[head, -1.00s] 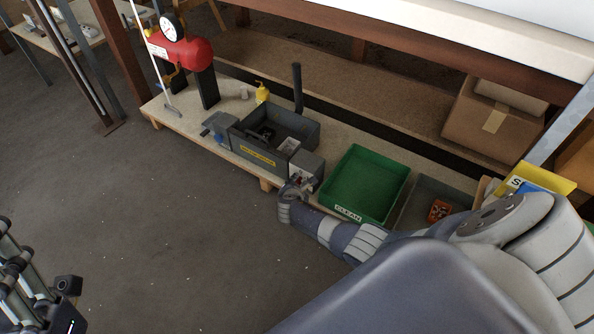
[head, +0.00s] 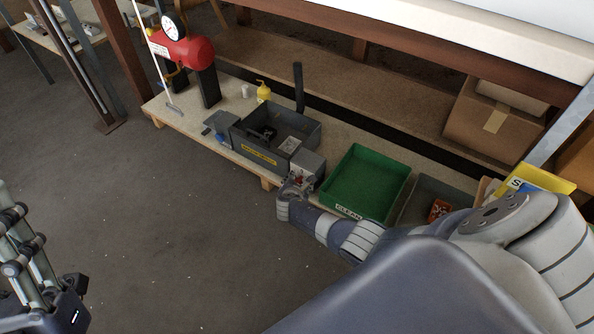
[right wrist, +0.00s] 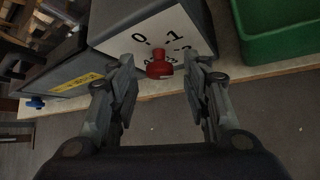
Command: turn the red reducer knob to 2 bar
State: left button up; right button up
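The red knob (right wrist: 159,65) sticks out from a white dial face (right wrist: 140,55) on a grey box (right wrist: 125,15). The digits 0 and 1 read clearly on the dial; marks further right are too small to read surely. My right gripper (right wrist: 160,80) is open, with one finger on each side of the knob and visible gaps to it. In the head view the right gripper (head: 296,187) is at the front of the grey box (head: 308,166), and the knob is mostly hidden. My left gripper (head: 45,290) is at the lower left, away from the bench; its fingertips are unclear.
A red tank (head: 188,50) with a round gauge (head: 173,26) stands at the bench's left end. A dark bin (head: 253,155) with a yellow label is left of the box. A green tray (head: 366,183) is close on the right. Open floor (head: 150,220) lies in front.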

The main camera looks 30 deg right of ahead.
jog(key=shift+r, duration=0.1)
jog(key=v, duration=1.2)
dwell(0.4)
dwell(0.4)
